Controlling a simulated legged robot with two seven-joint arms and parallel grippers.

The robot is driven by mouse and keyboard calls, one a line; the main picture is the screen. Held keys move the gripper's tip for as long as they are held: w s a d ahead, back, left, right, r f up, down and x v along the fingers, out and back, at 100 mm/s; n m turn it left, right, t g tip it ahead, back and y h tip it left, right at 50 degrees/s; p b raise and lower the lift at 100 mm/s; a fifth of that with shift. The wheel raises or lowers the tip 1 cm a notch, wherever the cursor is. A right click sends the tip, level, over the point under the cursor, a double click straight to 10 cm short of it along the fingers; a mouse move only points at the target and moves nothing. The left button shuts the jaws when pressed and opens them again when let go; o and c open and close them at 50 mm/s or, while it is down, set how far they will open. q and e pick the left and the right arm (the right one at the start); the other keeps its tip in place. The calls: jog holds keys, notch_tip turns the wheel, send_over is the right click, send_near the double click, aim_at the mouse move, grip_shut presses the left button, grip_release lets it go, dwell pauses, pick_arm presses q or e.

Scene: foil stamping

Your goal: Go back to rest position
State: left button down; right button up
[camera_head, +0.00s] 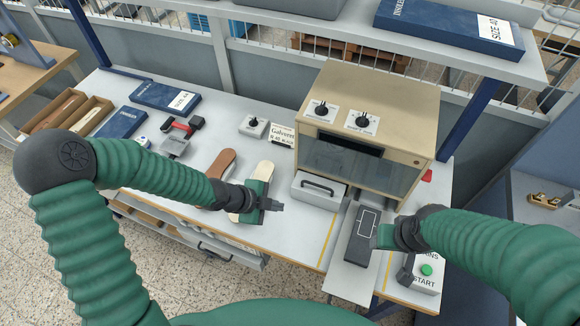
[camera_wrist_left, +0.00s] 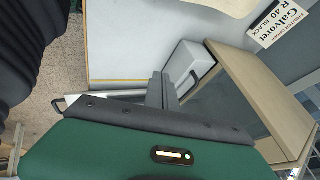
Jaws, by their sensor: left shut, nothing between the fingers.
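My left gripper (camera_head: 272,206) is shut and empty above the table's front, over a pale insole-shaped piece (camera_head: 262,172). Its closed fingers also show in the left wrist view (camera_wrist_left: 161,92). My right gripper (camera_head: 386,237) is beside the right edge of a black block with a white outline (camera_head: 365,228), in front of the machine. Its fingertips are hard to make out, and I cannot tell whether it touches the block.
A beige machine (camera_head: 385,95) with two dials stands behind the grippers. A brown insole (camera_head: 220,163), a red-handled tool (camera_head: 183,128) and blue boxes (camera_head: 165,97) lie to the left. A start-button box (camera_head: 424,272) sits by my right arm. A shelf (camera_head: 350,30) overhangs the back.

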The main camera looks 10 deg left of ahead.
pick_arm(q)
jog(key=s+a+f+n+g+y+b, duration=0.1)
jog(key=s+a+f+n+y+b, duration=0.15)
jog(key=a+n+y, duration=0.35)
jog(key=s+a+r+n+b, duration=0.1)
jog(key=s+a+r+n, duration=0.4)
jog(key=n, duration=0.8)
jog(key=s+r, duration=0.2)
jog(key=s, duration=0.2)
jog(key=shift+r+n+g, duration=0.3)
jog(key=shift+n+g, duration=0.1)
pick_arm(e)
jog(key=x, duration=0.3)
jog(key=shift+s+a+f, duration=0.25)
jog(key=shift+f, duration=0.15)
